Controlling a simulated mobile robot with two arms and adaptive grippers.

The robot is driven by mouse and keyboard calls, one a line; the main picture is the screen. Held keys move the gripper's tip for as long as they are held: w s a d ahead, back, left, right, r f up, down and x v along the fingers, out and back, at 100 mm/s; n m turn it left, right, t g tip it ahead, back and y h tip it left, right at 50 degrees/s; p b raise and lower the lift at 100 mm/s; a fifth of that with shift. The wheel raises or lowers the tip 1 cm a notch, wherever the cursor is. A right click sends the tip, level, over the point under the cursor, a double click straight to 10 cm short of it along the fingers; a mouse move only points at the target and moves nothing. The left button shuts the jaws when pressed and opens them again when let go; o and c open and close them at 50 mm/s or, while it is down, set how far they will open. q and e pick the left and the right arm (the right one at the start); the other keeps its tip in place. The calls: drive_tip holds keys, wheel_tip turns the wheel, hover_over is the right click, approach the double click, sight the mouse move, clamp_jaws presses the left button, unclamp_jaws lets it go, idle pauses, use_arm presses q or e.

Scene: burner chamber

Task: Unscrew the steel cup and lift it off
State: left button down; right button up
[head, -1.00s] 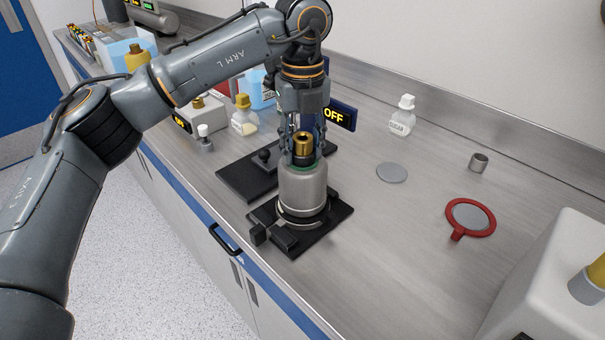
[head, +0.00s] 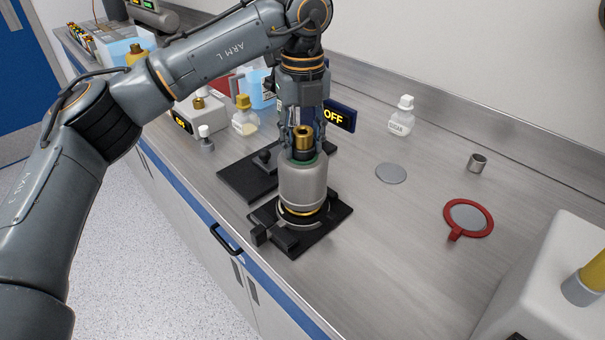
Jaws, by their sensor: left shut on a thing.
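The steel cup (head: 303,187) is a grey upright cylinder with a green ring, a dark neck and a brass fitting (head: 303,138) on top. It sits in line with a round mount on a black base plate (head: 335,218) near the bench's front edge. A thin gold band shows at its lower edge. My left gripper (head: 303,147) points down from above and is shut on the cup at its top end. The fingers partly blend with the dark neck, so their exact contact is hard to see. My right gripper is not in view.
A second black plate (head: 235,183) with a knob lies behind left. An OFF display (head: 340,116) stands behind the gripper. Bottles and a grey box are at the back left. A grey disc (head: 391,173), small metal cup (head: 478,162) and red ring (head: 469,218) lie right, with free bench between.

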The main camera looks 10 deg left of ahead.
use_arm(q)
drive_tip(key=shift+r+p, duration=0.4)
drive_tip(key=shift+r, duration=0.4)
drive_tip(key=shift+r+p, duration=2.6)
drive_tip(key=shift+r, duration=1.1)
wheel_tip(320, 180, up, 4)
drive_tip(key=p, duration=0.2)
drive_tip(key=shift+p, duration=0.4)
